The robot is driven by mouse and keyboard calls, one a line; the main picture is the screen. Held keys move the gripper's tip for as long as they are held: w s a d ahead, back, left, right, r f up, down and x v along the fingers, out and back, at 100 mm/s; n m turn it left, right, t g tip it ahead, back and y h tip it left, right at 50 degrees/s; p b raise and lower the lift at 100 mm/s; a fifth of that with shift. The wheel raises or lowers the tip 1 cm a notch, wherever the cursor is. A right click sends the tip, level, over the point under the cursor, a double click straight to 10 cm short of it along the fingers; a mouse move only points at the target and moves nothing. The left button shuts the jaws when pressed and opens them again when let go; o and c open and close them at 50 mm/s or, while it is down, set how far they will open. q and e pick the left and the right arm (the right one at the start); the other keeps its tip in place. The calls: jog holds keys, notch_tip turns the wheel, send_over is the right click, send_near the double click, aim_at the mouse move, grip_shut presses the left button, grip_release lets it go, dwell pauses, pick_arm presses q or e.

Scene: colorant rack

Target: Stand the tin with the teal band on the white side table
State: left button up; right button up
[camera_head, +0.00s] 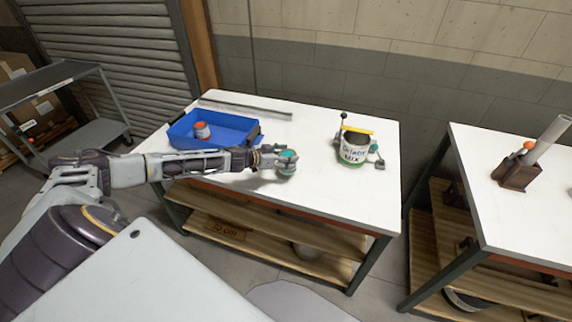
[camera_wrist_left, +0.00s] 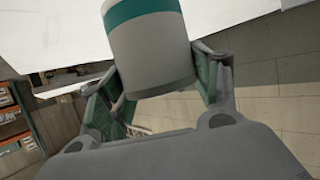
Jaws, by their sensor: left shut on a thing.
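The tin with the teal band (camera_head: 288,158) is at the front part of the white table (camera_head: 318,195) in the middle of the head view. My left gripper (camera_head: 280,161) is shut on it from the left. In the left wrist view the tin (camera_wrist_left: 152,58) is pale grey with a teal band near its far end, and sits between the two fingers. I cannot tell whether its base touches the tabletop. A second white-topped table (camera_head: 500,215) stands at the right of the head view. My right gripper is not in view.
A blue tray (camera_head: 240,126) with a small red-topped tin (camera_head: 202,130) lies left on the middle table. A brown holder with a tube (camera_head: 516,173) is on the right table, whose front is clear. A floor gap separates the tables.

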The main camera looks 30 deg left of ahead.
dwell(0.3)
pick_arm(q)
jog(key=shift+f+b, duration=0.3)
jog(key=shift+f, duration=1.6)
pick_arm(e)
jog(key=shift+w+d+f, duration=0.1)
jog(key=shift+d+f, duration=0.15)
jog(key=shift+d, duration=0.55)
pick_arm(q)
jog(key=shift+f, duration=0.1)
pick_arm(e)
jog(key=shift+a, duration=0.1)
pick_arm(q)
jog(key=o, duration=0.8)
jog(key=shift+c, duration=0.2)
jog(key=o, duration=0.3)
jog(key=shift+o, duration=0.2)
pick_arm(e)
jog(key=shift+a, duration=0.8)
